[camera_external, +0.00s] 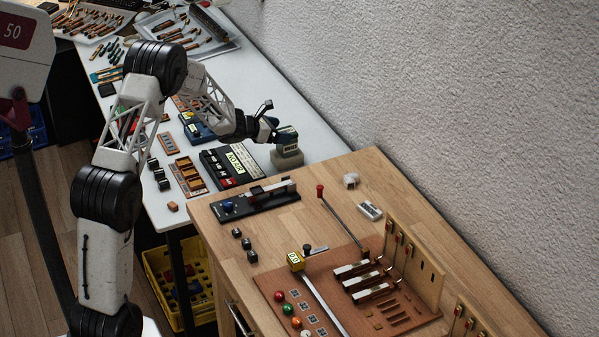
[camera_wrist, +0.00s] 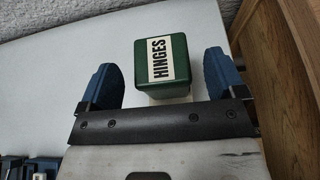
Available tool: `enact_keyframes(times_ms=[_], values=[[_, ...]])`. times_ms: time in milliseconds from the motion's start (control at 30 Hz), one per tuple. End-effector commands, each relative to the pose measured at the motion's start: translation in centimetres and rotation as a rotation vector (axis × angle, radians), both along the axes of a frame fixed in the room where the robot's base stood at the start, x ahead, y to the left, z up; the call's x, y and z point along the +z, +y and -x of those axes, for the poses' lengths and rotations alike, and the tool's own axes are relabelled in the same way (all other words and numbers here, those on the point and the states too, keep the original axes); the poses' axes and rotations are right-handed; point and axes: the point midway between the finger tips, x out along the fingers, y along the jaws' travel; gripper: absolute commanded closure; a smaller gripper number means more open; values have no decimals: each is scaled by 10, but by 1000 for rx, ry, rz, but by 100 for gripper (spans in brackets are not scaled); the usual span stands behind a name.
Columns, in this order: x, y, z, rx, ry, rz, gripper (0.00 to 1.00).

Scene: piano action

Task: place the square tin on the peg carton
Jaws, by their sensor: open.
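The blue fingers are open on either side, with visible gaps to the tin. In the external view my gripper (camera_external: 287,140) is low over the far right end of the white table, close to the wooden bench. The tin is hard to make out there among the gripper parts.
A black labelled case (camera_external: 232,164) lies left of my gripper on the white table (camera_external: 318,139). The wooden bench (camera_external: 345,176) adjoins the table and holds a black slide fixture (camera_external: 258,200), a rod and a brown board (camera_external: 350,290). The wall runs along the back.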

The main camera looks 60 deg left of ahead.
Motion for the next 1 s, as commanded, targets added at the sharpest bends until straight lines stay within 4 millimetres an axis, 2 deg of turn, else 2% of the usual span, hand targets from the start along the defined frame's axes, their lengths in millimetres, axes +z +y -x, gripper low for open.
enact_keyframes(times_ms=[300, 600, 1000], values=[[19, 1, 42, 1, 0, -2, 11], [31, 0, 74, 1, 0, -1, 11], [35, 0, 83, 0, 0, 0, 11]])
